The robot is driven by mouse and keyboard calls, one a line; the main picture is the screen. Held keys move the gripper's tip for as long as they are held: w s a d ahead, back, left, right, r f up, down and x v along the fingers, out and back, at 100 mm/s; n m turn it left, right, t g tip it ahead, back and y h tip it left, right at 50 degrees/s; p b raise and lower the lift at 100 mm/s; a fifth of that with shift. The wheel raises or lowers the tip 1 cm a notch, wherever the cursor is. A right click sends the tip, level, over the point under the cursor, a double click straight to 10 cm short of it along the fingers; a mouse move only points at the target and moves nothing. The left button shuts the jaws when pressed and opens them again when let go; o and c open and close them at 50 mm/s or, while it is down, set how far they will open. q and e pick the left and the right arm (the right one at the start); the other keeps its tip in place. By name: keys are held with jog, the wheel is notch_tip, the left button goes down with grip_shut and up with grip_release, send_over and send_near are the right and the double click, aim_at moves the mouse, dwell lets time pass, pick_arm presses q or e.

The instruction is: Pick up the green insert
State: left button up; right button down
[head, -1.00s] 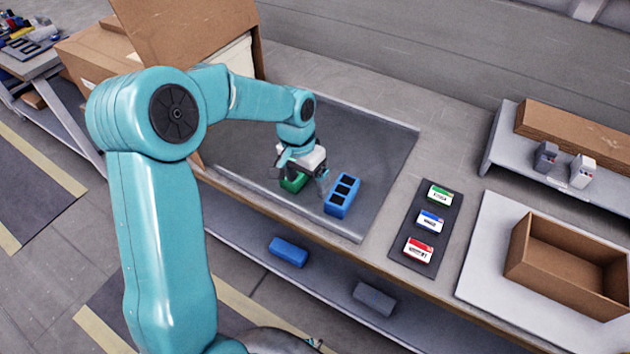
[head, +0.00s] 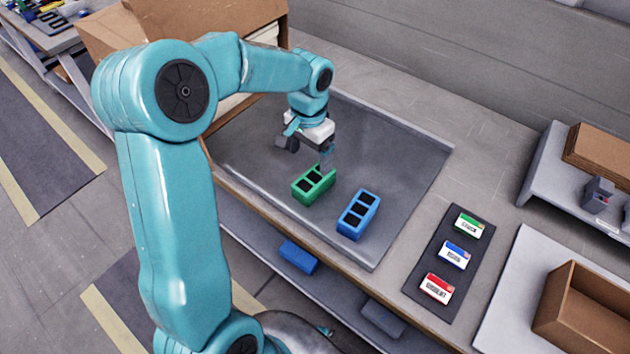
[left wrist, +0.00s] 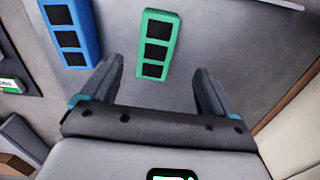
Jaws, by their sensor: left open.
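The green insert (head: 313,185), a block with three dark square pockets, lies on the grey tray (head: 400,150). It also shows in the left wrist view (left wrist: 158,43), ahead of my fingers and between their lines. My left gripper (head: 308,158) is open and empty, just behind and above the green insert in the head view. In the left wrist view its two fingers (left wrist: 155,85) are spread apart. I see no contact with the insert. My right gripper is not in view.
A dark strip (head: 437,265) with green, blue and red labelled boxes lies right of the tray. An open cardboard box (head: 585,310) is at far right. A blue block (head: 298,257) sits on the lower shelf. The tray's right part is clear.

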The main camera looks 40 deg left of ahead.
aim_at(312, 179)
pick_arm(q)
notch_tip(312, 179, down, 6)
jog(key=shift+s+r, duration=0.1)
jog(key=f, duration=0.4)
jog(key=shift+d+f, duration=0.25)
jog(key=shift+f, duration=0.05)
jog(key=c, duration=1)
